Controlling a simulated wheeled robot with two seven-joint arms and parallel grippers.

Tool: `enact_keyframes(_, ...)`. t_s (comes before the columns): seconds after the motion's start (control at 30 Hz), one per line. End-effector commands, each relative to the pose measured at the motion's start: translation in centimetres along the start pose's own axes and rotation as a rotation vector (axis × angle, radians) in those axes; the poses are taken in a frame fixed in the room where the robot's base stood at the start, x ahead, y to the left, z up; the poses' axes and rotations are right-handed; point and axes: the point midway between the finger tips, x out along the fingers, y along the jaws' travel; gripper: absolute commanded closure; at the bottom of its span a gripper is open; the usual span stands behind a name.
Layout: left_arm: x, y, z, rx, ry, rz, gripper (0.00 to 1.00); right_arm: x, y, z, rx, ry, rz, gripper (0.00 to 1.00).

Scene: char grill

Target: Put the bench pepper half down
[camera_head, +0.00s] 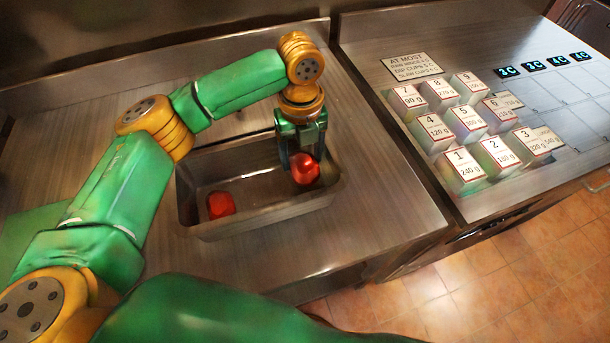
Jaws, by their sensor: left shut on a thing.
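A red pepper half (305,170) is held between the fingers of my left gripper (303,158). My left gripper points down and is shut on it, over the right part of a steel pan (262,210). I cannot tell whether the held pepper half touches the pan floor. A second red pepper piece (221,204) lies in the left part of the same pan, apart from the gripper. My right gripper is not in view.
On the counter to the right stand several numbered blocks with gram labels (466,125), a sign (411,67) and small dark displays (545,65). A gap separates the bench and that counter.

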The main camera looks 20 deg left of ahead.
Motion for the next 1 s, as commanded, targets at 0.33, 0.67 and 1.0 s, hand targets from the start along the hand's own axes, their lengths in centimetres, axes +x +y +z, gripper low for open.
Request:
enact_keyframes(0.33, 5.6, 0.0, 0.0, 0.002, -0.001, 0.0, 0.85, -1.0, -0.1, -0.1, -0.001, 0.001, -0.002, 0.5)
enact_keyframes(0.67, 5.9, 0.0, -0.1, 0.003, -0.001, -0.001, 0.26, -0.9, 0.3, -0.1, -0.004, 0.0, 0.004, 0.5)
enact_keyframes(1.0, 5.6, 0.0, 0.0, 0.003, -0.002, -0.002, 0.18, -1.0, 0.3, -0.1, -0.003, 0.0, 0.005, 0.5)
